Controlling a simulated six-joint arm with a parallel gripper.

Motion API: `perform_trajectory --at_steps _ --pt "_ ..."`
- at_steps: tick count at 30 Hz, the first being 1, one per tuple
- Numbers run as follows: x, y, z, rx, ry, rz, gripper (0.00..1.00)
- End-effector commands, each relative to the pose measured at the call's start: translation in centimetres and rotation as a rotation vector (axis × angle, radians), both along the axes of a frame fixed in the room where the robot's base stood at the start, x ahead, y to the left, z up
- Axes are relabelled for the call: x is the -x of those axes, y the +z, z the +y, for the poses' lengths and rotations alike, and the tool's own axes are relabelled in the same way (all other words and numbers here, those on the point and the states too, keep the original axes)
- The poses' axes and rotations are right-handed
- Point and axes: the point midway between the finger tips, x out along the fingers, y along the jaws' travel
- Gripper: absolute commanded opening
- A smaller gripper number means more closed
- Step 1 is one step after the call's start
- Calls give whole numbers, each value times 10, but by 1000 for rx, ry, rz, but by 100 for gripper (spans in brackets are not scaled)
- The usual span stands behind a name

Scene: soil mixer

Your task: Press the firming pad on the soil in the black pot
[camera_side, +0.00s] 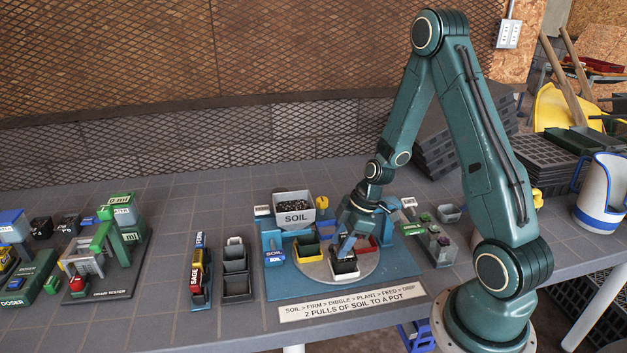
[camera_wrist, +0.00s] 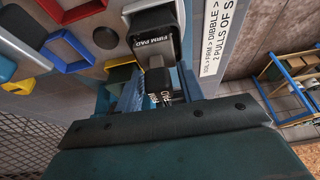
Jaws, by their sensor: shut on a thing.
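The firming pad tool (camera_wrist: 153,42) is dark, with white FIRM PAD lettering, a short grey stem and a dark handle. In the wrist view my gripper (camera_wrist: 158,98) is shut on its handle between blue fingers. In the side view my gripper (camera_side: 347,246) points down over the black pot (camera_side: 345,273), which stands at the front of the round grey turntable (camera_side: 312,273). The pad is at or just over the pot's opening; I cannot tell whether it touches the soil. The soil in this pot is hidden.
A yellow pot (camera_side: 307,250) and a red pot (camera_side: 367,246) stand close by on the turntable. The grey SOIL hopper (camera_side: 294,217) is behind. A lettered sign (camera_side: 352,302) lies in front. Seedling tools and holders (camera_side: 437,243) stand at right.

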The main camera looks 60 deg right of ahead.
Motion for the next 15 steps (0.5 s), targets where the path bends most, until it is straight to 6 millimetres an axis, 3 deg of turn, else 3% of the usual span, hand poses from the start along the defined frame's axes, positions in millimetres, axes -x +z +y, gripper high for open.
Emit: perform_trajectory --at_steps 15 --pt "0 -3 0 0 0 0 16"
